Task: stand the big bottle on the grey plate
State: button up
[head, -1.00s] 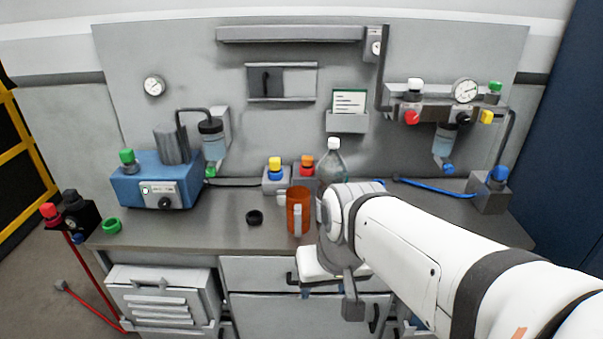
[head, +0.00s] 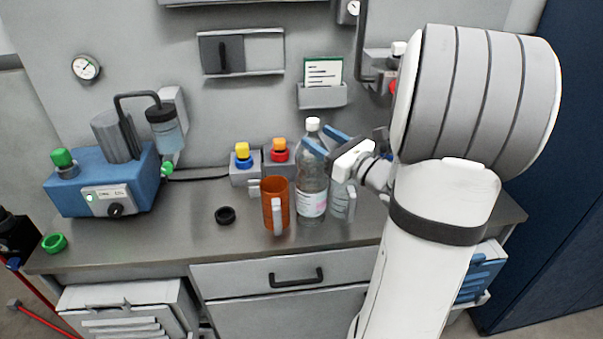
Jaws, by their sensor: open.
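The big bottle (head: 313,190) is clear plastic with a white cap and a pale label. It stands upright on the worktop, just right of an orange mug. My gripper (head: 316,135) is open, with blue fingers at the height of the bottle's neck and shoulder, coming from the right. The fingers seem to lie on either side of the neck; I cannot tell whether they touch it. I cannot make out a separate grey plate; my arm hides the right part of the worktop.
The orange mug (head: 275,203) stands close on the left, its handle facing front. A black ring (head: 225,215) lies further left. Button boxes (head: 279,165) stand behind. A blue machine (head: 105,185) fills the back left.

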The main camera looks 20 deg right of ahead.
aim_at(308, 120)
jog(key=shift+w+d+r+m+t+h, duration=0.15)
jog(key=shift+w+d+m+t+h, duration=0.25)
jog(key=shift+w+d+m+h, duration=0.25)
jog(key=x, duration=0.2)
jog(key=p+x, duration=0.1)
jog(key=x, duration=0.1)
jog(key=p+x, duration=0.1)
jog(key=x, duration=0.2)
jog(key=shift+w+d+f, duration=0.1)
jog(key=shift+d+f, duration=0.2)
jog(key=shift+d, duration=0.05)
jog(key=shift+c, duration=0.3)
grip_shut()
jog(key=shift+r, duration=0.15)
